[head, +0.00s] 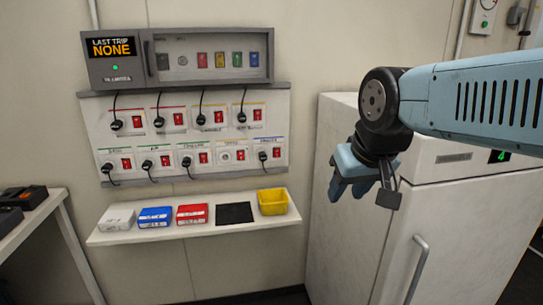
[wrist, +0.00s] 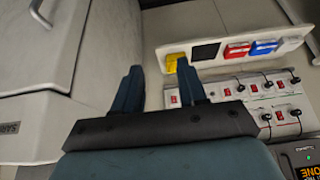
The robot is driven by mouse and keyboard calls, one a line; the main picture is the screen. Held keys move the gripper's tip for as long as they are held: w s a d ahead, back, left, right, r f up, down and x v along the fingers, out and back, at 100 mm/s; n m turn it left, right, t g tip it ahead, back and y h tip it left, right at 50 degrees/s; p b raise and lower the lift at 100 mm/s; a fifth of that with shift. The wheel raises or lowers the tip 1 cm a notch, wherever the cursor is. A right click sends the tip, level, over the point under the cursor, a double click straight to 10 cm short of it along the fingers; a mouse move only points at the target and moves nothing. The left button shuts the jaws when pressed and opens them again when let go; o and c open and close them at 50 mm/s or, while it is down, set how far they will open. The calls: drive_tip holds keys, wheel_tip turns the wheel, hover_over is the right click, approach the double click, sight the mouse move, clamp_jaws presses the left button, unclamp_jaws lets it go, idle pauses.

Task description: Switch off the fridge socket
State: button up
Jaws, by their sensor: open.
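Black plugs sit in most sockets; one in the lower row (head: 226,156) is empty. The small labels are too blurred to tell which socket is the fridge's. The lower row's rightmost switch (head: 276,153) is red; its position is unclear. My gripper (head: 350,188) is open and empty, right of the panel in front of the white fridge (head: 345,235). In the wrist view, its fingers (wrist: 160,72) point toward the shelf, with the panel (wrist: 232,100) to their right.
A shelf (head: 110,238) under the panel holds white, blue and red boxes, a black mat (head: 234,213) and a yellow bin (head: 272,201). A grey cabinet (head: 175,55) reading "LAST TRIP NONE" is above. A table (head: 45,215) stands at left. The space before the panel is clear.

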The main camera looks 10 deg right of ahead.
drive_tip(key=shift+w+r, duration=0.2)
drive_tip(key=shift+w, duration=0.15)
drive_tip(key=c, duration=0.3)
drive_tip(key=w+r+n, duration=0.1)
drive_tip(key=w, duration=0.3)
drive_tip(key=w+r+n, duration=0.1)
drive_tip(key=w+n, duration=0.1)
drive_tip(key=w, duration=0.2)
drive_tip(key=w+r+n, duration=0.2)
drive_tip(key=w, duration=0.2)
drive_tip(key=shift+w+a+h, duration=0.15)
drive_tip(key=shift+w+h, duration=0.05)
drive_tip(key=shift+h, duration=0.2)
clamp_jaws()
drive_tip(key=w+f+n, duration=0.3)
drive_tip(key=w+n, duration=0.1)
drive_tip(key=w, duration=0.8)
drive_tip(key=w+f+n, duration=0.4)
drive_tip(key=w, duration=0.9)
drive_tip(key=w+f+n, duration=0.3)
drive_tip(key=w+n, duration=0.2)
drive_tip(key=w, duration=0.7)
drive_tip(key=shift+w+d+f+g+y, duration=0.15)
drive_tip(key=shift+d+g+y, duration=0.15)
drive_tip(key=shift+d+y, duration=0.1)
